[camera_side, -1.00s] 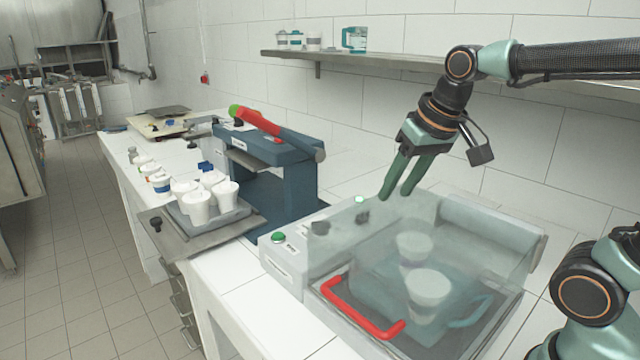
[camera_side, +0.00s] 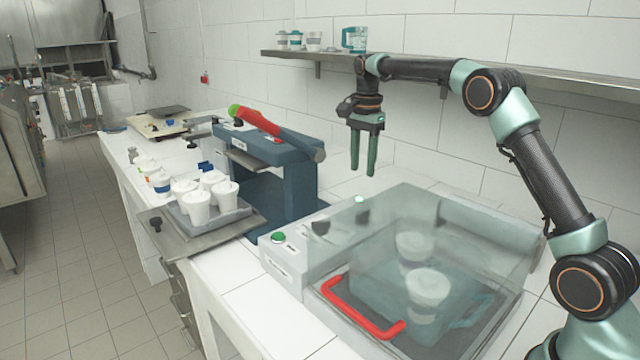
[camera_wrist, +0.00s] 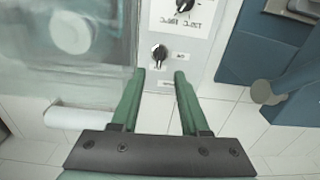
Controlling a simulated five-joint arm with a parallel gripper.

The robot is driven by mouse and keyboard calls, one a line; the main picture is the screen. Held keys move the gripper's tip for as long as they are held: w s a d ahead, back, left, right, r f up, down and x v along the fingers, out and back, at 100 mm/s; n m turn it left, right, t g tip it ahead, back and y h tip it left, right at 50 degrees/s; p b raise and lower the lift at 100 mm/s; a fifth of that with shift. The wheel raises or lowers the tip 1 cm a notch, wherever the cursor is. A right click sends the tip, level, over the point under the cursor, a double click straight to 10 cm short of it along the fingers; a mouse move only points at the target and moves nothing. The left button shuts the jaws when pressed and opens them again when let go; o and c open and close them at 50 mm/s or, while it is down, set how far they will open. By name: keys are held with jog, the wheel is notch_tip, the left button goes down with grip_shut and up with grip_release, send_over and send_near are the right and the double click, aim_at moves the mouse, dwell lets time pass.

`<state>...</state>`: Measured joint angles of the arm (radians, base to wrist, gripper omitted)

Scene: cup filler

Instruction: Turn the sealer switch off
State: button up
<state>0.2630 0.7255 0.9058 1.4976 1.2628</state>
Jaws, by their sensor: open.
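My gripper (camera_side: 362,172) is open and empty, pointing down above the far end of the grey control strip (camera_side: 290,262) of the clear-lidded machine. A second black knob (camera_wrist: 184,6) is at the top edge. The labels are too blurred to read surely. The blue press (camera_side: 270,150) with its red lever (camera_side: 258,121) has a dark knob (camera_side: 238,122) on top. I cannot tell which control is the sealer switch.
The clear lid (camera_side: 430,230) with a red handle (camera_side: 345,312) is down over cups. A green button (camera_side: 278,237) is on the strip's near end. A tray (camera_side: 225,221) of white cups stands left. A wall shelf (camera_side: 400,67) is behind my arm.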

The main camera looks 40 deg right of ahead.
jog(key=shift+m, duration=0.3)
jog(key=f, duration=1.2)
jog(key=shift+w+d+f, duration=0.2)
jog(key=shift+d+f, duration=0.05)
jog(key=shift+f, duration=0.15)
jog(key=shift+c, duration=0.3)
grip_shut()
